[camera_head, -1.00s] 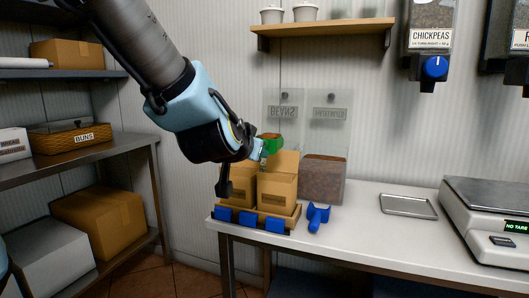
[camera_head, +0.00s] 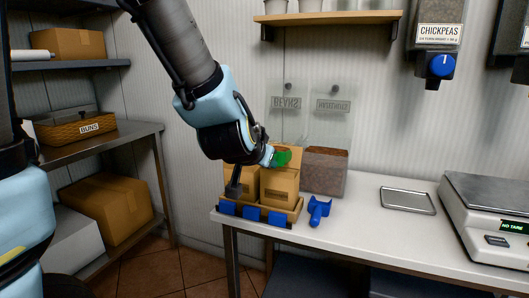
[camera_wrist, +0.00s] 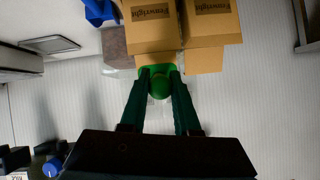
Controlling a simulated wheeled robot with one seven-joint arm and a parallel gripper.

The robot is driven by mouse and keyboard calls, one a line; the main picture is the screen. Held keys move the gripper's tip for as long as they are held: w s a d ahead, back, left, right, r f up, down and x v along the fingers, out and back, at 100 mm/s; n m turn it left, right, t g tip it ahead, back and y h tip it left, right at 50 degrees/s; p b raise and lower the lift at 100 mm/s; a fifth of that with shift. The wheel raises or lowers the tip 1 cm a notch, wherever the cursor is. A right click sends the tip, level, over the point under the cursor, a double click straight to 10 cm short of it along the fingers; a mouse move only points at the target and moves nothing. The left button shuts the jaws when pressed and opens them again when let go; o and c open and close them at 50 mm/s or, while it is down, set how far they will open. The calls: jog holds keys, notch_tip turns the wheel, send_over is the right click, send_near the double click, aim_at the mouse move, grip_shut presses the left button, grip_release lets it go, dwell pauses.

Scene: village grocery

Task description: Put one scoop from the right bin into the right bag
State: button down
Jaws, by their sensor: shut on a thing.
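My gripper (camera_head: 269,156) is shut on a green scoop (camera_head: 282,158), which is just above the open top of the right bag (camera_head: 279,188). The scoop's green outside faces the head camera, and its contents are hidden. In the wrist view the scoop (camera_wrist: 160,82) sits between the two fingers, by the bags' raised flaps. The left bag (camera_head: 237,180) stands beside the right one, partly behind my arm. The right bin (camera_head: 323,172), clear with brown grains, stands behind and to the right of the bags. The left bin's contents are hidden.
The bags stand in a wooden tray (camera_head: 297,212) with blue front clips. A blue scoop (camera_head: 319,209) lies right of it. A metal tray (camera_head: 407,201) and a scale (camera_head: 490,215) are further right. The counter between is clear. A chickpea dispenser (camera_head: 436,35) hangs above.

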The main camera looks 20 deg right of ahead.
jog(key=shift+r+p, duration=0.4)
jog(key=shift+p, duration=0.65)
jog(key=shift+f, duration=0.2)
jog(key=shift+w+d+r+g+y+p, duration=0.25)
jog(key=shift+r+p, duration=0.2)
jog(key=shift+p, duration=0.5)
jog(key=r+g+y+p, duration=0.1)
jog(key=p, duration=0.5)
jog(key=w+d+r+g+y+p, duration=0.1)
jog(key=p, duration=0.5)
jog(key=shift+r+g, duration=0.25)
jog(key=shift+r, duration=0.15)
jog(key=shift+w+r+p, duration=0.1)
jog(key=shift+p, duration=0.25)
jog(key=p, duration=0.2)
jog(key=r+g+y+p, duration=0.1)
jog(key=shift+w+d+p, duration=0.2)
jog(key=shift+d+p, duration=0.05)
jog(key=shift+p, duration=0.15)
jog(key=shift+f, duration=0.2)
jog(key=shift+p, duration=0.35)
